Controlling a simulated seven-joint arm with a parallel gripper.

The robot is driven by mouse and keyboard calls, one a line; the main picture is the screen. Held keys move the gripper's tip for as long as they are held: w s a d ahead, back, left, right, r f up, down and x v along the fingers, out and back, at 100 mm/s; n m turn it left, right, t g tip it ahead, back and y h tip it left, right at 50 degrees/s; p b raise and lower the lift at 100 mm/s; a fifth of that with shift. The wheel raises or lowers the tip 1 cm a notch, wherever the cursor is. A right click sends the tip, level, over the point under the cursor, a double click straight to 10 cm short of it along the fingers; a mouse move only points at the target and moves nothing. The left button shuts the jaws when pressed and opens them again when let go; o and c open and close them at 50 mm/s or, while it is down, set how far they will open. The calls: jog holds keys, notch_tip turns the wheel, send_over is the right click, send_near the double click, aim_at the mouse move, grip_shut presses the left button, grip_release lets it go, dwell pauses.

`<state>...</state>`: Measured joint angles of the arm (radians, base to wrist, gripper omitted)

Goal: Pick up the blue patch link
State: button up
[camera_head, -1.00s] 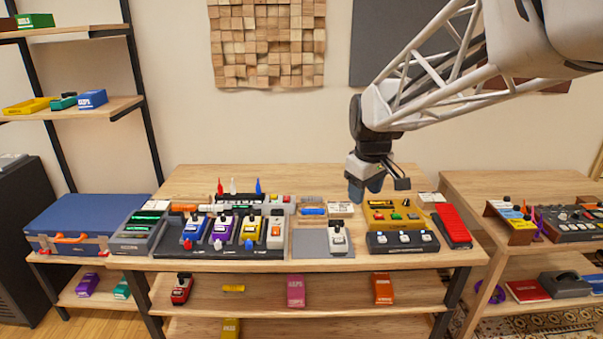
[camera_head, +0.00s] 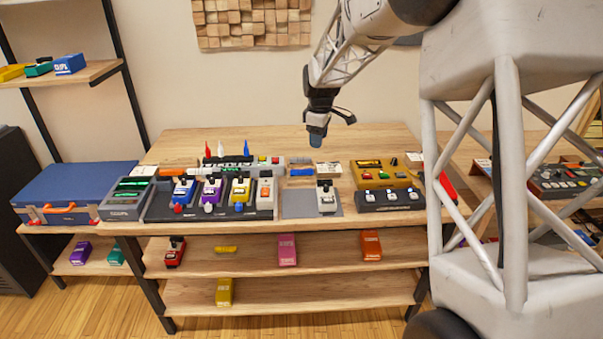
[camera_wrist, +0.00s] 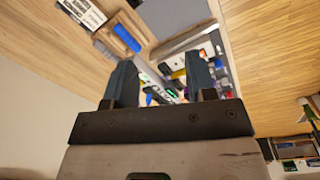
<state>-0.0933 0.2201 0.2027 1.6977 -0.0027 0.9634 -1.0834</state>
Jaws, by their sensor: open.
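A small blue piece, which looks like the blue patch link (camera_head: 302,172), lies in a shallow tray at the back middle of the table. In the wrist view the blue link (camera_wrist: 127,38) lies in its tray up and left of the fingers. My gripper (camera_head: 317,137) hangs in the air above and slightly right of the link, apart from it. The wrist view shows my gripper (camera_wrist: 160,85) with its two fingers apart and nothing between them.
Beside the link lie a white labelled box (camera_head: 328,169) and a grey mat (camera_head: 297,206) with a white pedal (camera_head: 326,197). A black pedalboard (camera_head: 215,212) stands left, a gold unit (camera_head: 380,174) right. Red, white and blue upright cones (camera_head: 246,148) stand behind the board.

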aim_at(302, 170)
jog(key=w+a+f+n, duration=0.1)
jog(key=w+f, duration=0.3)
jog(key=w+a+f+n, duration=0.2)
jog(key=w+f, duration=0.3)
jog(key=w+a+f+n, duration=0.1)
jog(key=w+f, duration=0.3)
jog(key=w, duration=0.1)
jog(key=shift+w+a+f+n+g, duration=0.1)
jog(key=shift+a+f+n+g, duration=0.15)
jog(key=shift+a+n+g, duration=0.1)
jog(key=shift+f, duration=1.3)
jog(key=shift+w+d+f, duration=0.1)
jog(key=shift+f, duration=1.2)
jog(key=shift+d+f, duration=0.1)
jog(key=shift+f, duration=1.2)
jog(key=shift+f, duration=0.25)
jog(key=shift+c, duration=0.5)
grip_shut()
